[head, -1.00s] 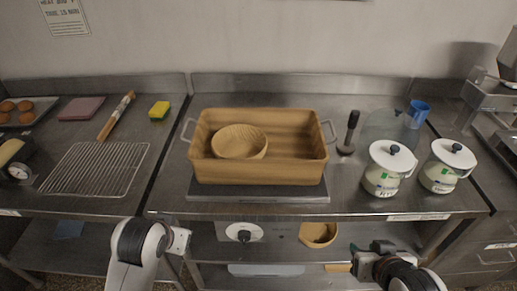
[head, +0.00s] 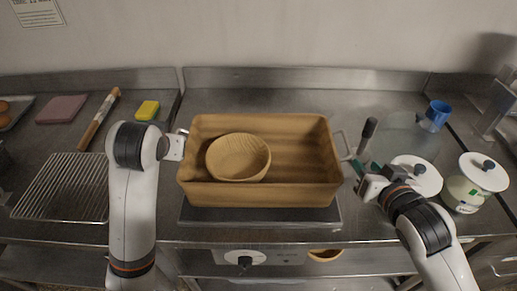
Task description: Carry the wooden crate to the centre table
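The wooden crate (head: 300,150) is on a flat dark scale-like plate (head: 262,217) on the steel counter, in the head view's middle. It has a metal handle at each short end, and a wooden bowl (head: 238,157) sits inside it at left. My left gripper (head: 183,143) is at the crate's left handle; its fingers are mostly hidden, so I cannot tell whether they are closed. My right gripper (head: 358,172) is at the right handle (head: 345,146), with its fingertips close to it. Whether it grips the handle is unclear. No centre table is identifiable in view.
Two white-lidded jars (head: 483,172) stand right of the crate, one partly behind my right arm. A dark-handled tool (head: 368,132) and a blue cup (head: 437,113) stand behind. A wire rack (head: 62,186), rolling pin (head: 98,120) and yellow sponge (head: 147,110) lie at left.

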